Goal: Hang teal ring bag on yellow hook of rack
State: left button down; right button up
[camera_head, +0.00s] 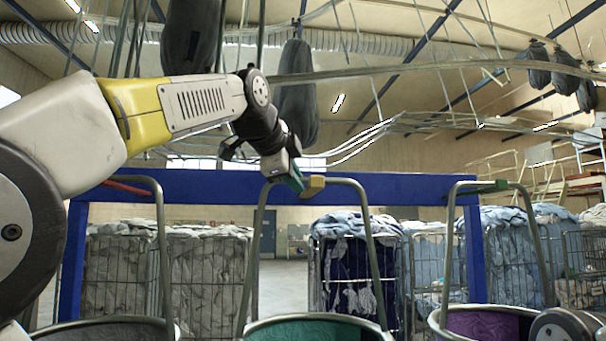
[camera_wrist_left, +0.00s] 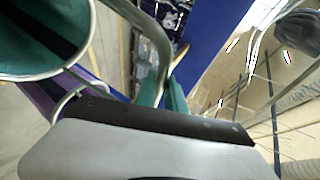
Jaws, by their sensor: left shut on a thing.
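The teal ring bag (camera_head: 318,330) shows at the bottom middle of the head view, its round rim facing up and its lower part cut off. Its grey looped handle (camera_head: 371,255) rises to the rack's blue beam (camera_head: 400,188). My left gripper (camera_head: 287,178) is shut on the top of this handle, just left of the yellow hook (camera_head: 313,184). The handle's top passes close by the hook; I cannot tell whether it rests on it. In the left wrist view the teal bag (camera_wrist_left: 35,35) is at upper left. My right gripper is out of view.
A dark-rimmed bag (camera_head: 105,331) stands left under a red hook (camera_head: 127,187), a purple bag (camera_head: 485,324) right by a green hook (camera_head: 487,187). Laundry cages (camera_head: 205,275) stand behind the rack. Grey sacks (camera_head: 298,90) hang overhead.

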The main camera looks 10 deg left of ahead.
pick_arm(q)
jog(key=shift+f, duration=0.1)
dwell(0.3)
jog(key=c, duration=1.3)
grip_release()
jog(key=shift+f, duration=0.15)
jog(key=v, duration=0.8)
